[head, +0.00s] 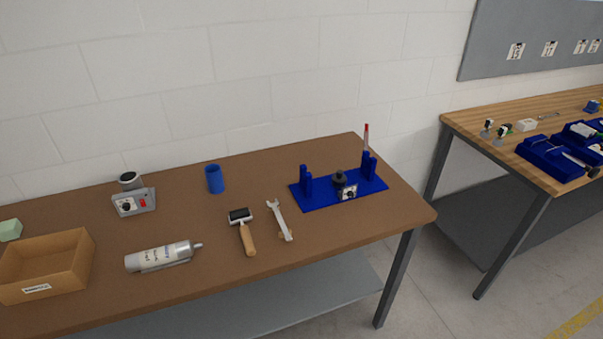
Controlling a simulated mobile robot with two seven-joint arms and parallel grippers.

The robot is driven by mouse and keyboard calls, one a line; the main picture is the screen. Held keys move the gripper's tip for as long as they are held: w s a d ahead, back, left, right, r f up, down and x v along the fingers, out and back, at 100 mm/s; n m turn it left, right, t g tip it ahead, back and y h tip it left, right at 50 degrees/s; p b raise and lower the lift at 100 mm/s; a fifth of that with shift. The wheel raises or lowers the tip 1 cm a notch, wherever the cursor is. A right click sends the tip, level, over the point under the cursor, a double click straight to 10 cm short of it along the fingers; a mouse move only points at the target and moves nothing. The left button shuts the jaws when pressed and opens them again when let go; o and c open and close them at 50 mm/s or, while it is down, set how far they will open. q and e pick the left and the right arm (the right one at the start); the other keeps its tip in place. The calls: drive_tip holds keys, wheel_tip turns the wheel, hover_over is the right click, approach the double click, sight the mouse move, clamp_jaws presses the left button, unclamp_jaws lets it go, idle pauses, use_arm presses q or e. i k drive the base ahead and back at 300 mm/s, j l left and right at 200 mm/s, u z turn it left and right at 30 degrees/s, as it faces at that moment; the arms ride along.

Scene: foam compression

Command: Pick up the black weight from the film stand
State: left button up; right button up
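The black weight (340,178) sits in the middle of the blue film stand (318,202), between its two pairs of blue uprights. The stand lies near the right end of the brown table. A small white label with dark marks shows just in front of the weight. A thin red-tipped upright thing (365,136) rises at the stand's back right. Neither of my grippers is in the head view.
On the brown table (185,222) are a wrench (279,220), a roller (241,229), a blue cup (214,179), a grey device (133,203), a bottle (160,257) and a cardboard box (45,264). A wooden bench (490,128) with blue trays stands at right.

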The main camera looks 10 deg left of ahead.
sight(338, 180)
drive_tip(key=i+l+u, duration=0.1)
drive_tip(key=l+u, duration=0.25)
drive_tip(key=i+l+u, duration=0.1)
drive_tip(key=u, duration=0.2)
drive_tip(key=l+u, duration=0.35)
drive_tip(key=i+l, duration=0.05)
